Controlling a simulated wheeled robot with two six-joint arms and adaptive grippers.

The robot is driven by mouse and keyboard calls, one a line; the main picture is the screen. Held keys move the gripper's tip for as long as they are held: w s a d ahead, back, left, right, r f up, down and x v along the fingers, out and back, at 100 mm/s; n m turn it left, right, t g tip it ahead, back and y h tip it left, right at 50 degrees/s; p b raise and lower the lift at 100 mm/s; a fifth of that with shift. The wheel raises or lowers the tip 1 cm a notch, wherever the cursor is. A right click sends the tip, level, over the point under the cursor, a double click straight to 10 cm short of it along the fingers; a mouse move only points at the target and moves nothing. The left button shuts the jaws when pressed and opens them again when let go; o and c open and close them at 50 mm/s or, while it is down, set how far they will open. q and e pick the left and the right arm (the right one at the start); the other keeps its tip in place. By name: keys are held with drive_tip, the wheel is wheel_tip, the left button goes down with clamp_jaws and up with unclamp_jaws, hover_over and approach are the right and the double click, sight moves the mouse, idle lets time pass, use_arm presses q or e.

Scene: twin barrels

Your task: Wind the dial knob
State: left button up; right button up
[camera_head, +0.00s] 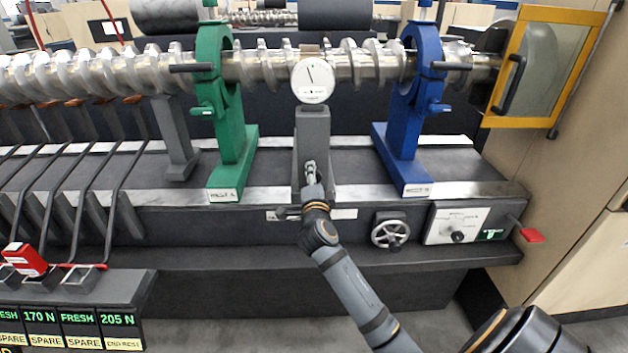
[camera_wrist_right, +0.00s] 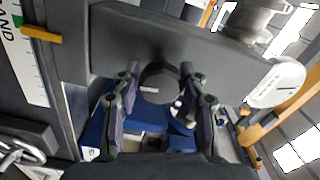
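My right gripper (camera_head: 311,168) reaches up from below to the front of a grey post (camera_head: 313,124) that carries a round white gauge (camera_head: 314,82) with a black needle. In the right wrist view a dark round knob (camera_wrist_right: 160,78) stands out from the post (camera_wrist_right: 110,40). My right gripper (camera_wrist_right: 159,72) has its two fingers apart, one on each side of this knob, with narrow gaps; I cannot tell whether they touch it. In the head view the gripper hides the knob. The gauge (camera_wrist_right: 276,84) is seen edge-on at the right. My left gripper is out of view.
A green stand (camera_head: 228,130) and a blue stand (camera_head: 408,140) flank the post under a metal shaft (camera_head: 265,67). A handwheel (camera_head: 390,231) and a white panel with a black knob (camera_head: 458,237) are lower right. A yellow-framed door (camera_head: 540,70) stands at the right.

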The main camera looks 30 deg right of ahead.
drive_tip(key=shift+o, duration=1.3)
drive_tip(key=shift+s, duration=0.1)
drive_tip(key=b+v, duration=0.2)
drive_tip(key=v, duration=0.5)
